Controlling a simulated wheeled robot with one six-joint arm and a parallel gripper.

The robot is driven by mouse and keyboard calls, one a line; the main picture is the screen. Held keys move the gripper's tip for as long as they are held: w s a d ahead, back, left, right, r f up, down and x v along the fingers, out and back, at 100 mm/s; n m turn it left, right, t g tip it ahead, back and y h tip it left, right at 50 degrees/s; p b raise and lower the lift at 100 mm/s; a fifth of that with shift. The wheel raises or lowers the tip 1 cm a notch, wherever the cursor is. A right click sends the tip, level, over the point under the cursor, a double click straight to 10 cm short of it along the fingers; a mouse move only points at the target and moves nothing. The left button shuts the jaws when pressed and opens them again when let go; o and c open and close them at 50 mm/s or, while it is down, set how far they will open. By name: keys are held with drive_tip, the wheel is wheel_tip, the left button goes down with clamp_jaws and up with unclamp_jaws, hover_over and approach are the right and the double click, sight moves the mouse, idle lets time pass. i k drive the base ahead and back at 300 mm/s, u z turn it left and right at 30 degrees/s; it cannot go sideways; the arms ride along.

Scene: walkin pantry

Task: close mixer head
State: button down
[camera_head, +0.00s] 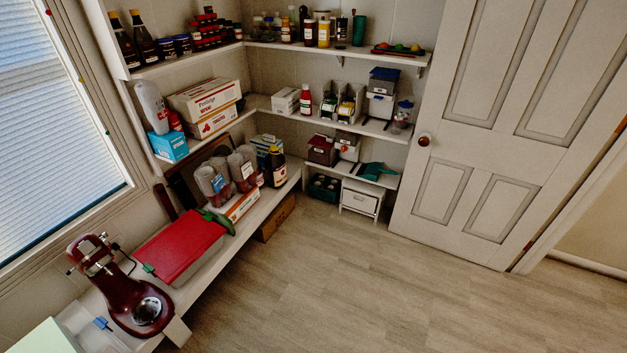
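A dark red stand mixer (124,298) stands on the low shelf at the lower left. Its head (91,256) is tilted up and back, toward the window, well above the base. A shiny metal bowl (147,311) sits at the front of the mixer base. Thin dark and metal parts stick out beside the raised head, too small to make out. My gripper is not in view.
A red-lidded box (178,246) lies close behind the mixer on the same shelf. A pale green block (45,338) and a clear container (78,320) are at its near side. Stocked shelves line the back corner. The wooden floor (330,290) is clear, and the white door (500,130) is at right.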

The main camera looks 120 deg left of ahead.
sight(88, 265)
drive_tip(key=u, duration=4.75)
drive_tip(key=i, duration=1.85)
drive_tip(key=u, duration=1.15)
drive_tip(key=i, duration=0.5)
drive_tip(key=u, duration=0.45)
